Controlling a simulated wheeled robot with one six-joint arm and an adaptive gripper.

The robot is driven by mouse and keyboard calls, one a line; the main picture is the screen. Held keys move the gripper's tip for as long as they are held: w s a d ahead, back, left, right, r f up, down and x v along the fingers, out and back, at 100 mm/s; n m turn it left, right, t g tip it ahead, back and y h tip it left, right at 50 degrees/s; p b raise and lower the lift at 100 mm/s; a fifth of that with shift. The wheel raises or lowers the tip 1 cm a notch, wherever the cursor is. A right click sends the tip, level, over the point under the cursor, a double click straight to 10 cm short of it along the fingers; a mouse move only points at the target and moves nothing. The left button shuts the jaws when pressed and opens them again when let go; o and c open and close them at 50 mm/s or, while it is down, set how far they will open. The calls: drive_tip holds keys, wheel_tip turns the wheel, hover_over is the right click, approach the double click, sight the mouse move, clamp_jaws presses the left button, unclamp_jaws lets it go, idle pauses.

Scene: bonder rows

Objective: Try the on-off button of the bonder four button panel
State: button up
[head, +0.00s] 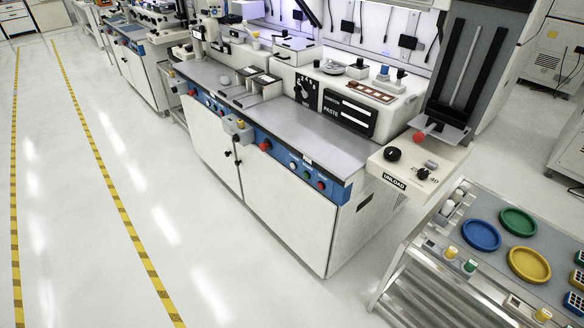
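The bonder (265,190) is a white cabinet machine with a grey worktop, in the middle of the head view. A blue front strip (285,157) runs under the worktop edge. Towards its right end sit small round buttons, among them a green one (306,175) and a red one (320,185). A larger red button (265,146) sits further left. A grey box (238,128) with small coloured buttons sticks out from the strip. Labels are too small to read, so I cannot tell which button is on-off. My gripper is not in view.
A grey cart (485,250) with coloured round trays stands at lower right. The floor (120,190) left of the bonder is clear, with yellow-black lines.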

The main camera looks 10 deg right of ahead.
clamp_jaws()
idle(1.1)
